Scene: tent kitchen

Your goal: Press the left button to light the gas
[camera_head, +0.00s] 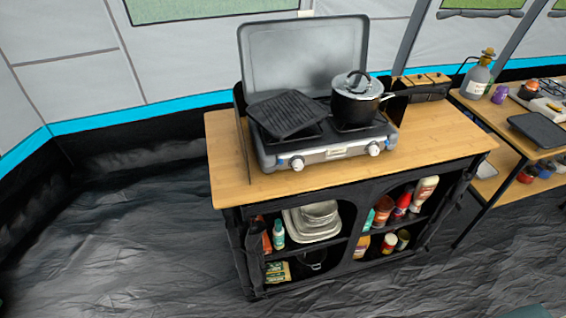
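A silver camping gas stove (335,152) with a raised grey lid (303,55) stands on the wooden top of a black cabinet. The left button is a white knob (297,164) on the stove's front panel. A second white knob (374,149) is on the right of the panel. A black ridged griddle (287,114) covers the left burner. A black pot (356,106) with a glass lid sits on the right burner. No flame shows, though the griddle and pot hide the burners. Neither gripper is in view.
The wooden cabinet top (450,134) is bare to the right of the stove. Shelves below hold bottles, jars and dishes. A second wooden table (500,120) on the right carries a gas bottle (475,78) and a dark tray (538,130). The dark floor (120,240) is clear at left.

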